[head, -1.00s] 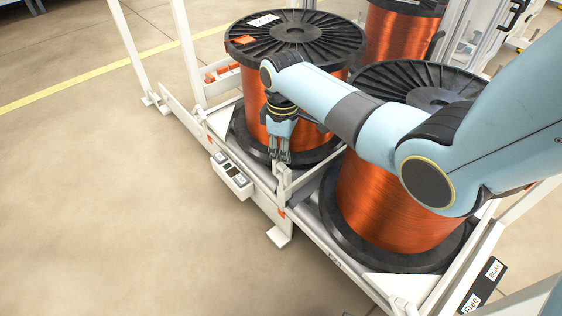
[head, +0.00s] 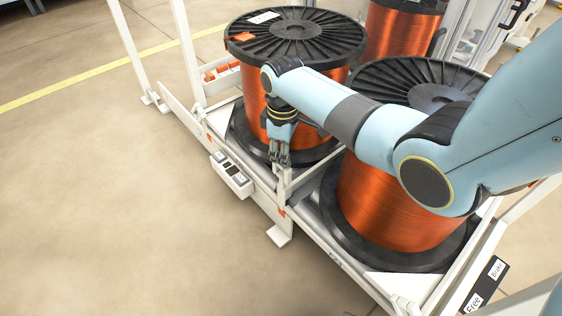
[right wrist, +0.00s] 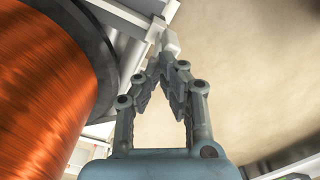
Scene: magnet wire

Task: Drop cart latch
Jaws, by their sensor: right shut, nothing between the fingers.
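The white cart (head: 258,196) carries large spools of copper wire. A white latch bar (head: 310,173) lies across the cart between the two front spools, with a short upright end piece (head: 284,181) at the cart's near edge. I take this for the cart latch. My right gripper (head: 279,162) points down just above that end, fingers together and empty. In the right wrist view the closed fingertips (right wrist: 168,62) are at the white end piece (right wrist: 170,42); I cannot tell whether they touch it. My left gripper is not in view.
A copper spool (head: 255,105) stands behind the gripper and another (head: 375,205) to its right, under my arm. A small button box (head: 232,176) hangs on the cart's side. A Free/Brake label plate (head: 484,286) is at lower right. The floor at left is clear.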

